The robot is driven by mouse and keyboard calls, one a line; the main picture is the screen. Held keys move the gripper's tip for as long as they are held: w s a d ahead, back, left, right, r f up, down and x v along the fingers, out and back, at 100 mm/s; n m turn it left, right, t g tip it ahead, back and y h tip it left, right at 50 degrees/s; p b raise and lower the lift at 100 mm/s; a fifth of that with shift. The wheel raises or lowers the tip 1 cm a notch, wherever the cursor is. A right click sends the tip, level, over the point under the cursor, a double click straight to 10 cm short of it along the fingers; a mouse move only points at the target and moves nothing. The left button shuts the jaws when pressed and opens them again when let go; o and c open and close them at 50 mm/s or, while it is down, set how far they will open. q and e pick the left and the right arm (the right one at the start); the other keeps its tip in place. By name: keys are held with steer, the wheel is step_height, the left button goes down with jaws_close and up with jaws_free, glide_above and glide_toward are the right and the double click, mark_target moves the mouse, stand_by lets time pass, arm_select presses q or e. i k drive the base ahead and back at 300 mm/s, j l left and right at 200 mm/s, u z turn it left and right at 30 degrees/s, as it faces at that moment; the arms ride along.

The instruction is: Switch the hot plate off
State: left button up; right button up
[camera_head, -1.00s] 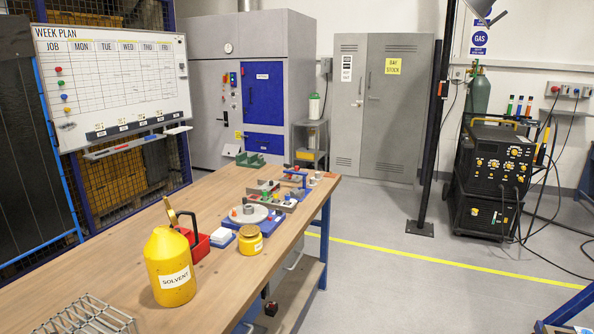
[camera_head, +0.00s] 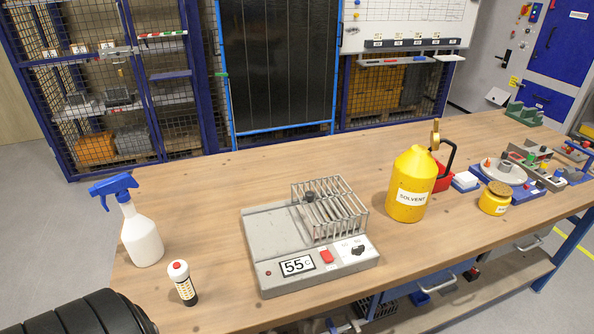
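The hot plate (camera_head: 265,242) is a low grey box on the wooden bench, in the middle of the head view. Its front panel has a display (camera_head: 297,265) reading 55 C, a small red lamp (camera_head: 268,273) at the left, a red switch (camera_head: 326,257) and a black knob (camera_head: 358,250) on the right. Which way the switch is set is too small to tell. A wire rack (camera_head: 345,215) stands on the right part of its top, with a small dark knob-like thing at its left side. Neither of my grippers is in view.
A white spray bottle (camera_head: 142,240) with a blue head and a small red-capped bottle (camera_head: 182,283) stand left of the hot plate. A yellow solvent can (camera_head: 411,188) stands to its right, then a yellow jar (camera_head: 494,199) and a round jig (camera_head: 500,172). The bench behind the hot plate is clear.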

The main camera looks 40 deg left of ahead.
mark_target(325, 255)
steer(key=u, duration=1.2)
